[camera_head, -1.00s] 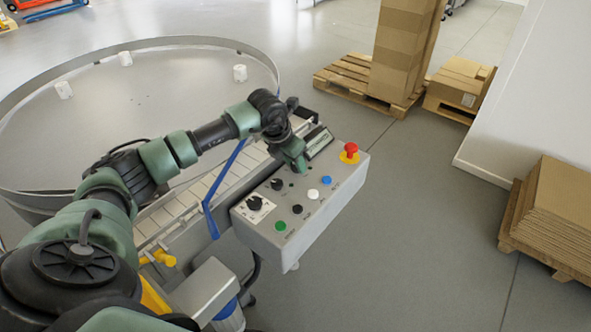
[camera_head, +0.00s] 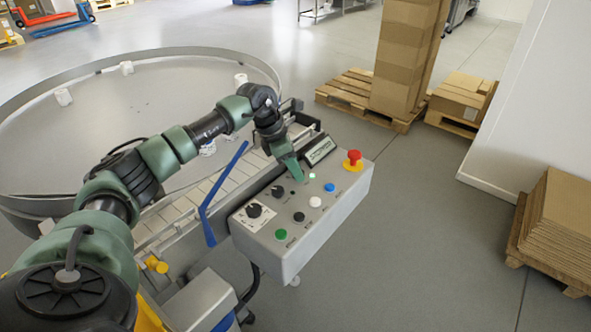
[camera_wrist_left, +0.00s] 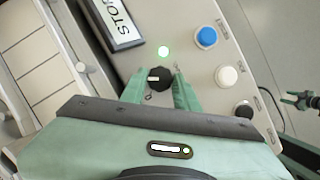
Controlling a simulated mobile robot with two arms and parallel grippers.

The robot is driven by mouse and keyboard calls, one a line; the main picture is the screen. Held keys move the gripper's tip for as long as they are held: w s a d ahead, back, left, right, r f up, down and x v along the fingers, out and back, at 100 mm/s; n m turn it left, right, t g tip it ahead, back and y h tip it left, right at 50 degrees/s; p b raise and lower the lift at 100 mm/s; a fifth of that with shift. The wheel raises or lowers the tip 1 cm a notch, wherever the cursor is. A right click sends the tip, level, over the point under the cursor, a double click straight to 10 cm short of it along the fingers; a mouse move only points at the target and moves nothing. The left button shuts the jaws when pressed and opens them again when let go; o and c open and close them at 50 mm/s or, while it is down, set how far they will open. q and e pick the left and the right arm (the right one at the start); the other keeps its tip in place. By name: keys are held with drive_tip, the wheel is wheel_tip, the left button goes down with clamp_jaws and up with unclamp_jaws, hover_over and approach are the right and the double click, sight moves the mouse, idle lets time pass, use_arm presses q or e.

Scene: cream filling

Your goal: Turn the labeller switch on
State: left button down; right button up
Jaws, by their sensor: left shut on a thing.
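The box also carries a red emergency stop (camera_head: 353,158), blue (camera_head: 330,187), white (camera_head: 315,202), black (camera_head: 299,216) and green (camera_head: 281,234) buttons, a larger dial (camera_head: 254,210) and a display (camera_head: 319,149). A blue bar (camera_head: 222,192) stands left of the box.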

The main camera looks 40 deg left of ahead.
idle(0.3)
use_arm(q)
drive_tip(key=c, duration=1.1)
unclamp_jaws()
drive_tip(key=shift+o, duration=0.2)
drive_tip(key=shift+r, duration=0.1)
drive_tip(key=b+v, duration=0.1)
drive_tip(key=v, duration=0.6)
drive_tip(key=shift+r, duration=0.35)
drive_tip(key=shift+s+a, duration=0.1)
